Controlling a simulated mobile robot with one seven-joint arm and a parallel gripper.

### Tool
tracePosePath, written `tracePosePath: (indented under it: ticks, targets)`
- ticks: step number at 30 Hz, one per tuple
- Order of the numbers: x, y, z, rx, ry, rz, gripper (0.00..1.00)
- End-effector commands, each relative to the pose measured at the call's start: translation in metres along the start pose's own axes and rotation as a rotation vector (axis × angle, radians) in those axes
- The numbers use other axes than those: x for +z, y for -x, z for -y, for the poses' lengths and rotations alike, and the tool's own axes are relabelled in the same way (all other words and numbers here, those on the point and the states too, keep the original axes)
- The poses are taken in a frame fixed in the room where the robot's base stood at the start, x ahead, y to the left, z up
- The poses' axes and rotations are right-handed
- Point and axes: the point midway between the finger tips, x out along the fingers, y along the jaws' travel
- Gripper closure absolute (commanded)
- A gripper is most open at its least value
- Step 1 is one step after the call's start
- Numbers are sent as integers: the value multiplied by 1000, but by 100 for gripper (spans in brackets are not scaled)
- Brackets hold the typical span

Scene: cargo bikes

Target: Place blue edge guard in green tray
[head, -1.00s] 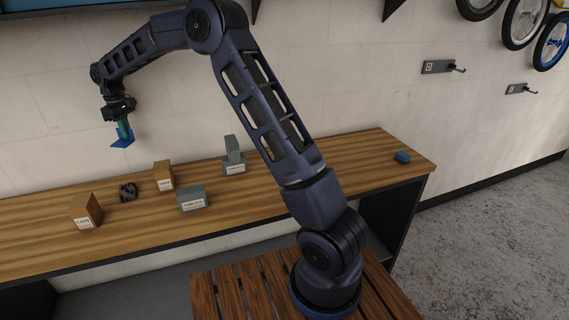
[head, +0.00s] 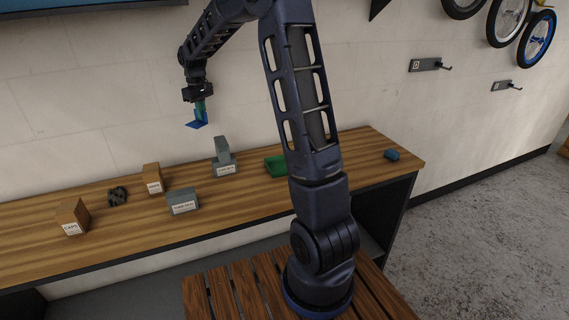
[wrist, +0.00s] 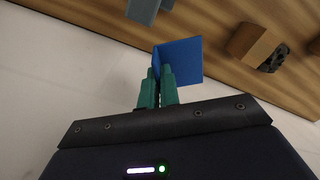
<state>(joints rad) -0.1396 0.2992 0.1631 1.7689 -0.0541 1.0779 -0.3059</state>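The blue edge guard (head: 197,123) is in my gripper (head: 200,110), held in the air above the back of the workbench. In the wrist view, the blue edge guard (wrist: 180,60) sits at the tips of the green fingers of my gripper (wrist: 158,76), which are closed together on it. The green tray (head: 275,166) lies on the bench to the right of the gripper and lower down. Its right part is hidden behind my arm.
The wooden bench (head: 240,198) holds a tall grey block (head: 222,152), a grey labelled box (head: 183,201), brown boxes (head: 72,216) (head: 153,179), a dark part (head: 118,196) and a small blue item (head: 391,154). Hooks (head: 428,65) and wheels (head: 508,20) hang on the wall.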

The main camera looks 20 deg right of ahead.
Motion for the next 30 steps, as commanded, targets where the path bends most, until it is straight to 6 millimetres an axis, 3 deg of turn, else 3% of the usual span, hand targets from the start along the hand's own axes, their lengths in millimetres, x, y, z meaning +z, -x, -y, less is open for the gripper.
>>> tracePosePath:
  ticks: [1,6,15,21,24,30]
  targets:
    - [16,2,-17,0,-37,0,100]
    - [71,4,-67,1,-159,-1,100]
    - [183,6,-136,1,-388,-2,100]
    - [251,4,-161,0,-525,0,100]
    - [275,2,-167,0,-574,0,100]
    - [300,0,-172,0,-624,-1,100]
